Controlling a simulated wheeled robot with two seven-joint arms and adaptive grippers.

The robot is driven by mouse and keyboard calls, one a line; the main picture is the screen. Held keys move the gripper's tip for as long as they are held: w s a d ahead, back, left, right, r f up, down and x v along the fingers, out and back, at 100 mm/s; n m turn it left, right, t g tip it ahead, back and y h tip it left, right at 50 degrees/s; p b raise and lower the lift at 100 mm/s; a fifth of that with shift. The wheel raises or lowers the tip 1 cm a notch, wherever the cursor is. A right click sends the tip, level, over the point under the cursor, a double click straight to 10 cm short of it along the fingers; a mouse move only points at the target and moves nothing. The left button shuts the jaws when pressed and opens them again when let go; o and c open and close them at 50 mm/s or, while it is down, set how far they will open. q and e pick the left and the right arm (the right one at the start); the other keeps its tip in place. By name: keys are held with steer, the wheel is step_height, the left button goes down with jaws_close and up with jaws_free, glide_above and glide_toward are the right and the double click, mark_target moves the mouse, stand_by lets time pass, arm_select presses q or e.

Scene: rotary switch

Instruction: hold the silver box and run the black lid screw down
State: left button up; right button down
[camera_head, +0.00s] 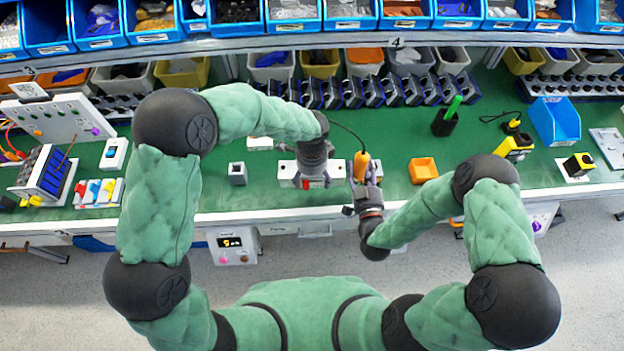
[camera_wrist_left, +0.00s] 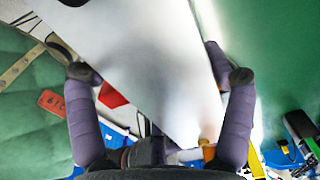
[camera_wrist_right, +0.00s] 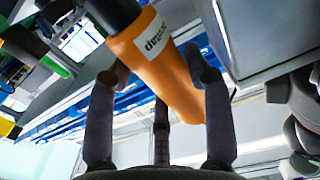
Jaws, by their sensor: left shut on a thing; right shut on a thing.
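The silver box (camera_head: 287,170) lies on the green bench in front of me. My left gripper (camera_head: 313,176) is shut on its middle from above. In the left wrist view the box (camera_wrist_left: 150,45) fills the space between the fingers of the left gripper (camera_wrist_left: 160,75). My right gripper (camera_head: 362,180) is shut on an orange power screwdriver (camera_head: 361,163) beside the box's right end. In the right wrist view the orange screwdriver body (camera_wrist_right: 165,60) sits between the fingers of the right gripper (camera_wrist_right: 158,80). The black lid screw cannot be made out.
An orange tray (camera_head: 423,170) stands right of the screwdriver, and a small grey block (camera_head: 237,173) left of the box. A black holder (camera_head: 444,122) with a green item stands farther right. A row of blue-black modules (camera_head: 370,93) lines the back. A black cord runs to the screwdriver.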

arm_select(q)
steer(key=shift+w+d+p, duration=0.15)
steer(key=shift+w+p, duration=0.05)
steer(key=shift+w, duration=1.25)
steer(key=shift+w+d+p, duration=0.1)
steer(key=shift+w+p, duration=0.1)
steer(key=shift+w, duration=1.2)
arm_select(e)
steer(key=shift+r, duration=0.5)
